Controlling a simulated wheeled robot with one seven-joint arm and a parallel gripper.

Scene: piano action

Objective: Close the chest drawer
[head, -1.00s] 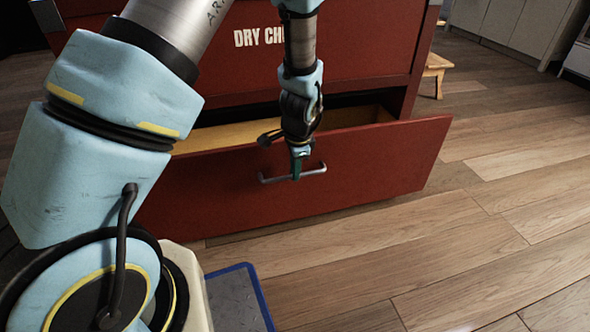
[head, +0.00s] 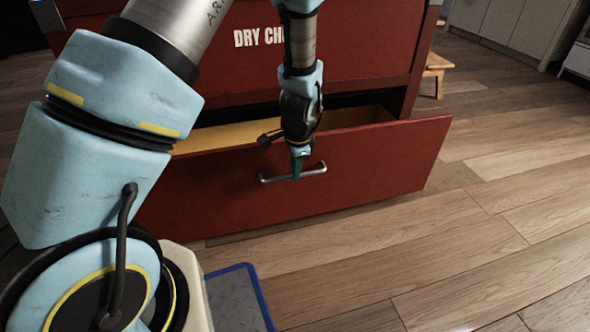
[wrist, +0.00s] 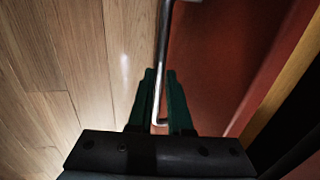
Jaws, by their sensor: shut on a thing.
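The red chest (head: 350,45) stands ahead of me with white lettering on its front. Its bottom drawer (head: 375,165) is pulled out, and its tan inside (head: 225,137) shows behind the red front. The drawer has a silver bar handle (head: 312,171). My gripper (head: 296,172) points down at the handle and is shut on it, near the middle in the head view. In the wrist view the green fingers (wrist: 162,100) sit on either side of the handle bar (wrist: 164,45). The drawer's left part is hidden behind my arm.
Wooden floor (head: 480,235) lies open in front and to the right of the drawer. A small wooden stool (head: 436,67) stands behind the chest at the right. Pale cabinets (head: 515,30) are at the back right.

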